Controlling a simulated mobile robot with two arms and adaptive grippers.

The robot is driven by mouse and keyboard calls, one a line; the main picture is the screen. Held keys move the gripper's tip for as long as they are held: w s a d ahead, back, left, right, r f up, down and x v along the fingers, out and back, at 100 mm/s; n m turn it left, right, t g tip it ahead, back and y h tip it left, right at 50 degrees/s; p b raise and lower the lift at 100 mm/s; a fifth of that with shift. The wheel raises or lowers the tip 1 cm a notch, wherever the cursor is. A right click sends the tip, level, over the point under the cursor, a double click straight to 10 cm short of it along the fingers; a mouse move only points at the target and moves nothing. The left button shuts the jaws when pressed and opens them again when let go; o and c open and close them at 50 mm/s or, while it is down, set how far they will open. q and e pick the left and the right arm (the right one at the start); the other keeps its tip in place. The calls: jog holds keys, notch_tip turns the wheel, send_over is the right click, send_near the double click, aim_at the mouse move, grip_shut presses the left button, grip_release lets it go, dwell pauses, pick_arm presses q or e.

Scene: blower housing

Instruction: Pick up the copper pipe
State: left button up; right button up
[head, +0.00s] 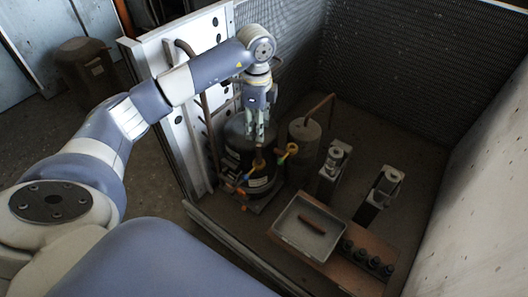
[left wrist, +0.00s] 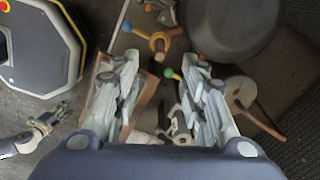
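A short brown copper-coloured pipe (head: 311,224) lies in a grey tray (head: 283,239) at the lower right of the head view. Another copper-coloured pipe (head: 320,107) bends up from a grey cylinder (head: 303,140); it also shows in the left wrist view (left wrist: 262,122). My left gripper (head: 257,139) points down over the black compressor (head: 240,160), above and left of the tray. In the left wrist view its fingers (left wrist: 152,72) are spread with nothing held between them. My right gripper (left wrist: 57,117) shows small at the left of that view; its opening is unclear.
A copper fitting with coloured ends (left wrist: 158,45) stands by the compressor. Two metal devices (head: 334,165) (head: 384,187) stand right of it. A white panel (head: 170,90), mesh walls (head: 410,50) and a pale right wall (head: 480,170) bound the space.

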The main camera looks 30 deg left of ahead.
aim_at(259, 145)
pick_arm(q)
notch_tip(259, 145, down, 5)
jog(key=shift+r, duration=0.2)
jog(key=shift+d+f+b, duration=0.1)
jog(key=shift+f+b, duration=0.2)
jog(key=shift+f, duration=0.05)
notch_tip(259, 145, down, 4)
jog(key=shift+f, duration=0.2)
pick_arm(e)
jog(key=w+r, duration=0.2)
jog(key=r, duration=0.1)
jog(key=shift+w+a+r, duration=0.1)
jog(key=shift+w+r, duration=0.1)
pick_arm(q)
jog(key=shift+c, duration=0.4)
grip_shut()
